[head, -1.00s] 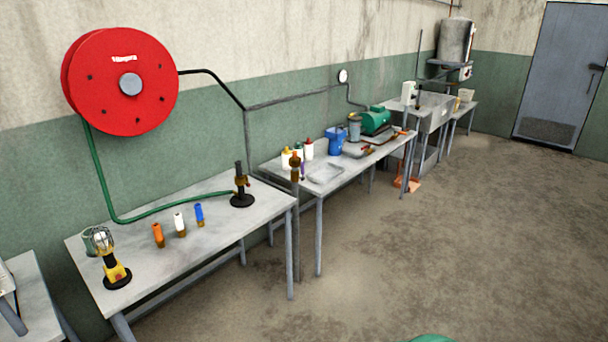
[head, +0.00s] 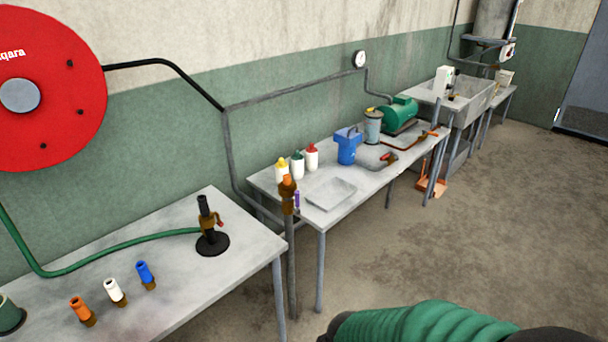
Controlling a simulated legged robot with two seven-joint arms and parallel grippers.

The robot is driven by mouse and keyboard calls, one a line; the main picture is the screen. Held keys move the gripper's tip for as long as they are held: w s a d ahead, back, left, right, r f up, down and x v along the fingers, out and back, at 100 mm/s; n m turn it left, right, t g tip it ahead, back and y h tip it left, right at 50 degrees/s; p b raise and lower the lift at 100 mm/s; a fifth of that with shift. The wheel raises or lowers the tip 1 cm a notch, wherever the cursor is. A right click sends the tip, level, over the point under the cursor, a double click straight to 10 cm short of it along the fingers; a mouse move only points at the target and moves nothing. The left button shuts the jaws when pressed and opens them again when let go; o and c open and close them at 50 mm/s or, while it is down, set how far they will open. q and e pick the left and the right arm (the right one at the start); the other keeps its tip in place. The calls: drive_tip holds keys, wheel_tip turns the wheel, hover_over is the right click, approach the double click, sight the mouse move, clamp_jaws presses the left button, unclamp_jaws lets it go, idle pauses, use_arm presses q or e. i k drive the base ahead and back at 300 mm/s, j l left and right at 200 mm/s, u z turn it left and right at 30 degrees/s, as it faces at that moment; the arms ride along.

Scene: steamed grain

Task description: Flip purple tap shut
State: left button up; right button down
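The purple tap handle (head: 297,200) is small and upright. It sits on the right side of a brass fitting (head: 287,193) with an orange top, on a standing grey pipe (head: 291,265) between the two tables. The handle is too small to tell clearly which way the valve is set. Neither of my grippers shows in the head view. A green ribbed part, apparently of my own body, fills the bottom right edge, well apart from the tap.
The near table (head: 190,270) holds a black-based nozzle stand (head: 212,243) and orange, white and blue nozzles. The far table (head: 362,186) holds bottles, a tray (head: 330,194), a blue jug (head: 348,146) and a green motor (head: 399,115). Open floor (head: 480,225) lies to the right.

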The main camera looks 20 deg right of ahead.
sight(298, 210)
drive_tip(key=i+l, duration=0.95)
